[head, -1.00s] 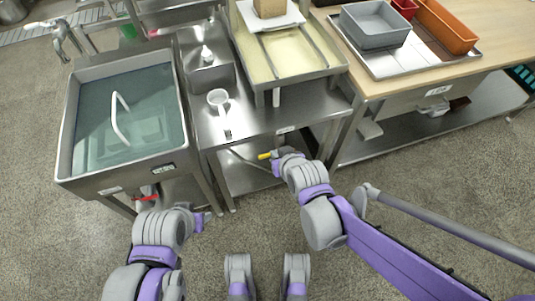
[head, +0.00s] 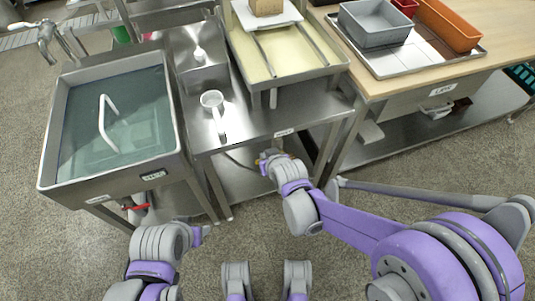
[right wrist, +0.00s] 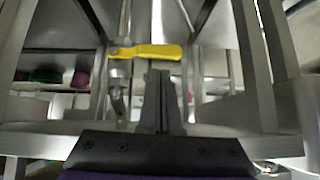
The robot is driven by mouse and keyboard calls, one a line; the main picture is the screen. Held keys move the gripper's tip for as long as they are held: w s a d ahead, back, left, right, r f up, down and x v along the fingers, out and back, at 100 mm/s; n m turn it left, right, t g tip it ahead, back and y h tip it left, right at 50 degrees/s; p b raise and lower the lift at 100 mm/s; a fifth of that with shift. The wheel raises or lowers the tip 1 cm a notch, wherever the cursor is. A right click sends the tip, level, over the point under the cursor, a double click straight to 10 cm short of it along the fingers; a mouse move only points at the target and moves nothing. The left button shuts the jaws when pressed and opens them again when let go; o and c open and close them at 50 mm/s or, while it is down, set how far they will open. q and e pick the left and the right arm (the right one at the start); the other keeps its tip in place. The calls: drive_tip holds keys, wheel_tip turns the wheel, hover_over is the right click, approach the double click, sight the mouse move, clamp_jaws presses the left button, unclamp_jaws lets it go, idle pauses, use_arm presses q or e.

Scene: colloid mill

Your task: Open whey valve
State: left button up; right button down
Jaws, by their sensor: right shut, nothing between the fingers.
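The valve's yellow lever handle (right wrist: 146,52) lies across its metal pipe (right wrist: 123,68) in the right wrist view. In the head view my right gripper (head: 266,160) is under the front edge of the steel table and mostly hides the handle. In the right wrist view the right gripper's fingers (right wrist: 157,82) are together and empty, with their tips just below the handle's middle. I cannot tell whether they touch it. My left gripper (head: 201,234) is low in front of the sink, away from the valve; its jaws are not clear.
A steel sink (head: 47,165) of greenish liquid stands at left, with a red valve handle (head: 134,207) below it. Table legs stand close around my right gripper.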

use_arm(q)
drive_tip(key=shift+f, duration=0.25)
use_arm(e)
drive_tip(key=shift+f, duration=0.6)
